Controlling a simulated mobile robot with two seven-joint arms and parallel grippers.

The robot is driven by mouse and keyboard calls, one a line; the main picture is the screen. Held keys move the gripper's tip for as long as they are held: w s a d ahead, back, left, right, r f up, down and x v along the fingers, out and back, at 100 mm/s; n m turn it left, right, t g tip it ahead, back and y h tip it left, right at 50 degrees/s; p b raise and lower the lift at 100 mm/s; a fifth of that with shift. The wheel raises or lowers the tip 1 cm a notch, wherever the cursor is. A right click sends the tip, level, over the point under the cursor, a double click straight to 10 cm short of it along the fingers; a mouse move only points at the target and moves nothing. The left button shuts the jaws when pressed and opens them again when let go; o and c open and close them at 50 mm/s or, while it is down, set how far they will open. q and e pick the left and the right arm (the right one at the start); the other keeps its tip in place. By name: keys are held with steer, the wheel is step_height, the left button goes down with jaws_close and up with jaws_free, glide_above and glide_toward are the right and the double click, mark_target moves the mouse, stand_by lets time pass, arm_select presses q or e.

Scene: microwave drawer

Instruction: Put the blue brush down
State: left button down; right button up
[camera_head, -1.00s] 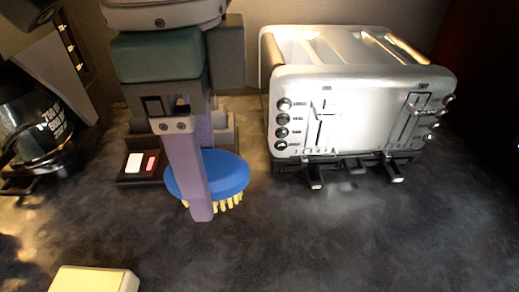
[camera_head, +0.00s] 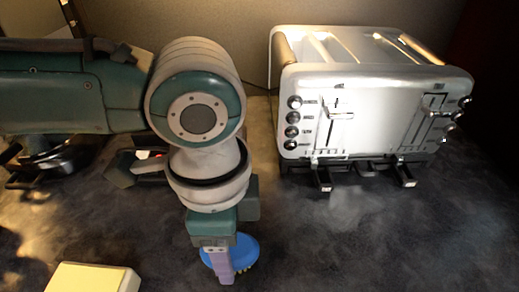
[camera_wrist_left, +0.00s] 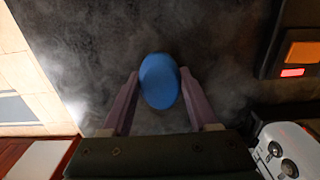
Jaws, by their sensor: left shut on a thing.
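The blue brush (camera_head: 243,250) has an oval blue back and pale bristles below. In the head view it is low in the picture, in front of the toaster's left side, partly hidden by a purple finger. My left gripper (camera_head: 226,272) points down and is shut on the brush. In the left wrist view the blue back (camera_wrist_left: 159,82) shows between the two purple fingers of the left gripper (camera_wrist_left: 158,85). Whether the bristles touch the dark counter (camera_head: 330,240) is hard to tell. My right gripper is not in view.
A pale yellow block (camera_head: 92,280) lies at front left. A coffee pot (camera_head: 55,160) is mostly hidden behind my left arm. The front right counter is clear.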

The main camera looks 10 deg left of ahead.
arm_select(q)
steer(key=shift+f, duration=0.15)
steer(key=shift+c, duration=0.8)
jaws_free()
steer(key=shift+r, duration=0.5)
step_height(320, 180, up, 11)
steer(key=p, duration=0.2)
steer(key=s+d+f+n+t+h, duration=0.1)
steer(key=s+d+f+n+h, duration=0.1)
steer(key=s+d+h, duration=0.45)
steer(key=s+a+f+n+t+y, duration=0.1)
steer(key=s+a+n+y, duration=0.1)
steer(key=a, duration=0.3)
steer(key=s+a+f+n+y, duration=0.1)
steer(key=a+n+y, duration=0.1)
steer(key=a+n, duration=0.3)
steer(key=s+a+f+n+t+y, duration=0.1)
steer(key=s+a+n+y, duration=0.1)
steer(key=a, duration=0.3)
steer(key=shift+s+a+f+n+t, duration=0.3)
steer(key=shift+n, duration=0.6)
